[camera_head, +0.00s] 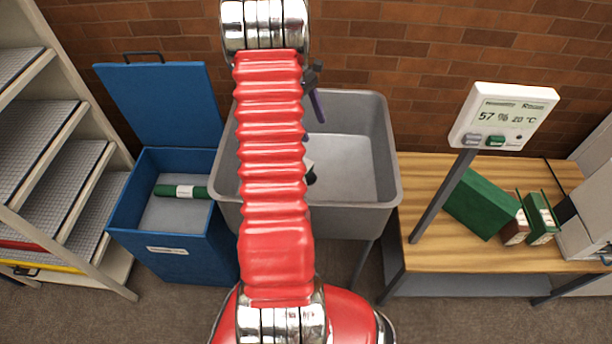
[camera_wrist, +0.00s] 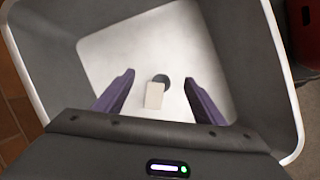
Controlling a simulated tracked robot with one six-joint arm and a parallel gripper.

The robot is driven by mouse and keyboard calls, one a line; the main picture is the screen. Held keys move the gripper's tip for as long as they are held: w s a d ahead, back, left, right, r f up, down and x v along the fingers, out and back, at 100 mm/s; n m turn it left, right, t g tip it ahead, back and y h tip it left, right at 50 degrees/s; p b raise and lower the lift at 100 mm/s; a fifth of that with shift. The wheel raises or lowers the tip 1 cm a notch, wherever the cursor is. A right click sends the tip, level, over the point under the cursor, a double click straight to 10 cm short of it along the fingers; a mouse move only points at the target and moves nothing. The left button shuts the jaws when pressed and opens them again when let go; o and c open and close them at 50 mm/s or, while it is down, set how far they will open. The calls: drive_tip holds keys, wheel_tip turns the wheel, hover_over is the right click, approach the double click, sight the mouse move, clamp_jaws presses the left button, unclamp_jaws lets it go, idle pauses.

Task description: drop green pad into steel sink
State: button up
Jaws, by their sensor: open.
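The steel sink (camera_head: 384,160) is a grey, deep basin on legs in the middle of the head view. Its pale floor and rim (camera_wrist: 274,50) fill the wrist view. My gripper (camera_wrist: 160,77) is open over the sink, its two purple fingers apart with nothing held. In the head view one purple finger (camera_head: 317,106) shows beside my red arm.
Left of the sink, an open blue bin (camera_head: 170,262) holds a green roll (camera_head: 180,191). Right, a wooden bench (camera_head: 455,245) carries a large green box (camera_head: 482,204), smaller boxes and a display on a post (camera_head: 440,198). Shelves (camera_head: 65,215) stand far left; brick wall behind.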

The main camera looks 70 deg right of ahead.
drive_tip(key=v, duration=1.2)
drive_tip(key=shift+s, duration=0.1)
idle(0.7)
